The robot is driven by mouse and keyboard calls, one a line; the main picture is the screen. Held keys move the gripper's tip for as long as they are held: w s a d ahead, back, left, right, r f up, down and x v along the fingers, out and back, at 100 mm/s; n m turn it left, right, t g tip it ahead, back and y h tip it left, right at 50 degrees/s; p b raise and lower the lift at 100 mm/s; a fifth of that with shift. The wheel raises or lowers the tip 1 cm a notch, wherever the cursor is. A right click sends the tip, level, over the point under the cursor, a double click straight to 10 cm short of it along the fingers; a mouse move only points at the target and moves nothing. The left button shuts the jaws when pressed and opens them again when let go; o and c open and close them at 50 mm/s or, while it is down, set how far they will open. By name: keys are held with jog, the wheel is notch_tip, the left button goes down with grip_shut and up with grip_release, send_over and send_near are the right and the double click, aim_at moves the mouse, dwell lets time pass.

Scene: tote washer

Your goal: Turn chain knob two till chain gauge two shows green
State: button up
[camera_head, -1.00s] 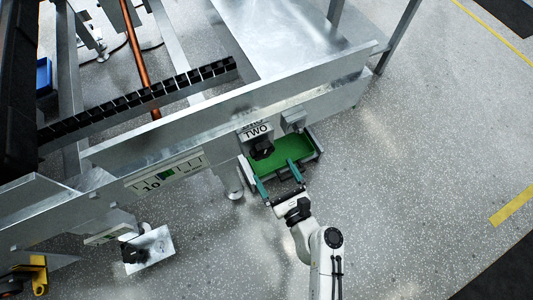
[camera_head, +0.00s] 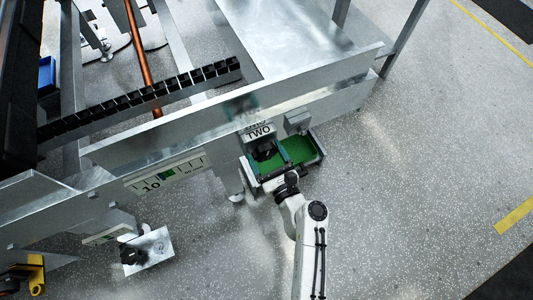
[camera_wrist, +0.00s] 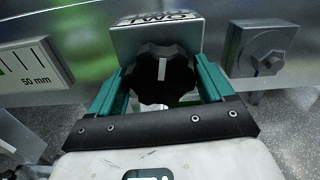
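Chain knob two (camera_head: 264,152) is a black lobed knob under a plate marked "TWO" (camera_head: 259,133) on the machine's metal side. In the wrist view the knob (camera_wrist: 163,75) faces me, its white line nearly upright. My gripper (camera_wrist: 160,83) has its green fingers on the left and right of the knob, apart, with no clear grip visible. In the head view my gripper (camera_head: 276,157) is at the knob and partly hides it. A white gauge (camera_head: 166,174) with a green band is left of the knob; its right end (camera_wrist: 30,65) reads "50 mm". I cannot make out its pointer.
A grey box with a round knob (camera_wrist: 264,55) is close to the right of the fingers. Another black knob on a metal plate (camera_head: 148,250) is at the lower left. The floor to the right is open.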

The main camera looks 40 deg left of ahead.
jog(key=c, duration=0.7)
jog(key=shift+f+n, duration=0.1)
jog(key=shift+n, duration=0.3)
jog(key=n+b, duration=0.2)
jog(key=shift+n, duration=0.4)
jog(key=shift+n+b, duration=1.2)
jog(key=shift+n, duration=0.9)
jog(key=shift+s, duration=0.1)
jog(key=o, duration=1)
